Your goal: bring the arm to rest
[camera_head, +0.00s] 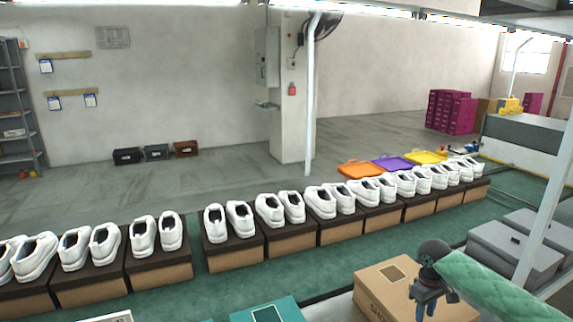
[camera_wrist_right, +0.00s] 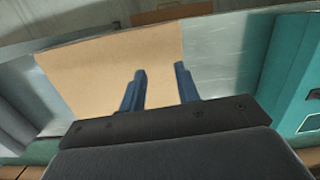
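My right gripper (camera_head: 425,310) hangs at the lower right of the head view, fingers pointing down, in front of a cardboard shoe box (camera_head: 378,283). In the right wrist view my right gripper (camera_wrist_right: 160,70) has its two blue fingers apart with nothing between them. The tan top of the shoe box (camera_wrist_right: 90,75) lies beyond the fingers, and I see no grip on it. My right arm comes in from the right in a green sleeve. My left arm and left gripper are not in view.
Pairs of white shoes (camera_head: 283,208) stand on a row of brown boxes along a green belt (camera_head: 300,270). A teal box (camera_head: 245,315) is at the bottom, also in the wrist view (camera_wrist_right: 280,80). Grey boxes (camera_head: 510,255) and a white post (camera_head: 545,210) stand at the right.

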